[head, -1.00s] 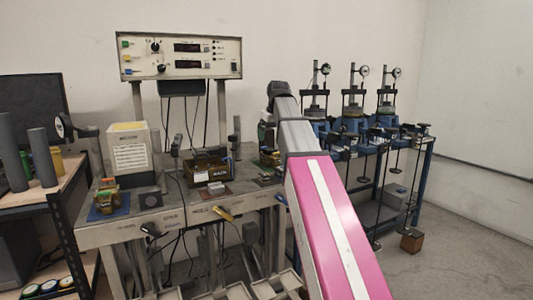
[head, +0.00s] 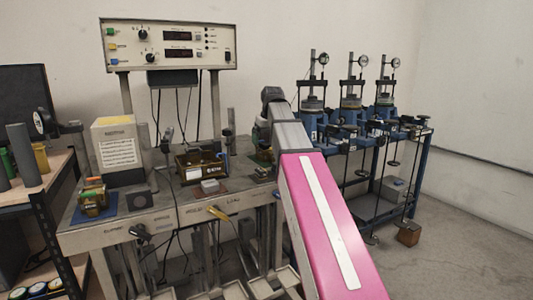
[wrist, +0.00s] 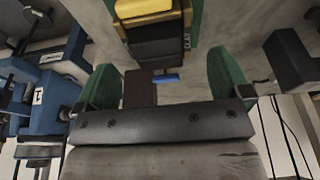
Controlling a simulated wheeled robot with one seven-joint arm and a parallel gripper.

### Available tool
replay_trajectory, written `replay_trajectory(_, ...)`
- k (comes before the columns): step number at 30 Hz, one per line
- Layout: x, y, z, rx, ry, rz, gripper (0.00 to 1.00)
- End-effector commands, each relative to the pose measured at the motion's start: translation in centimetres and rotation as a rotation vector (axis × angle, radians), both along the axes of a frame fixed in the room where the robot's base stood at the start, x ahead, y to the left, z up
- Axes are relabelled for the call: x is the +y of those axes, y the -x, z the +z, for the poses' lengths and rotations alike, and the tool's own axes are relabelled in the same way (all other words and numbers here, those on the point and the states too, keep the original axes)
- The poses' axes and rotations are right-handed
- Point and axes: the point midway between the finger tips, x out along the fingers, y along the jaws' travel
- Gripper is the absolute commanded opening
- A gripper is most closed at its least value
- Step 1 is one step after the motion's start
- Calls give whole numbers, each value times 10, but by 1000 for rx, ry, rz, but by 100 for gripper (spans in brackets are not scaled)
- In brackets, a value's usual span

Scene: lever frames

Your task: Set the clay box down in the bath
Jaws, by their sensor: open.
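The clay box (wrist: 160,38), marked CLAY, shows at the top of the wrist view, dark with a yellow part on top and green beside it. My gripper (wrist: 168,80) is open, its two green fingers apart, with the box beyond their tips and no visible hold on it. In the head view my pink arm hides the gripper, and I cannot tell the clay box there. A dark amber open box (head: 188,168) stands mid-bench; I cannot tell whether it is the bath.
A green, yellow and orange block (head: 93,197) sits on a blue mat at the bench's left. A cream box (head: 117,150) stands behind it. A control panel (head: 170,44) rises at the back. Blue lever frames (head: 345,120) stand at right. Open floor lies right.

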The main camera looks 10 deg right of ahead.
Motion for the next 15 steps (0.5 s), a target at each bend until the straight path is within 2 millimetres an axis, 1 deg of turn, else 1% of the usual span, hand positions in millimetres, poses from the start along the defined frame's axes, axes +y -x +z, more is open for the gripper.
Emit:
replay_trajectory(1,0,1,-6,1,0,0,96)
replay_trajectory(6,0,1,-24,1,0,0,96)
replay_trajectory(12,0,1,-41,2,0,0,96)
replay_trajectory(15,0,0,-47,1,0,0,96)
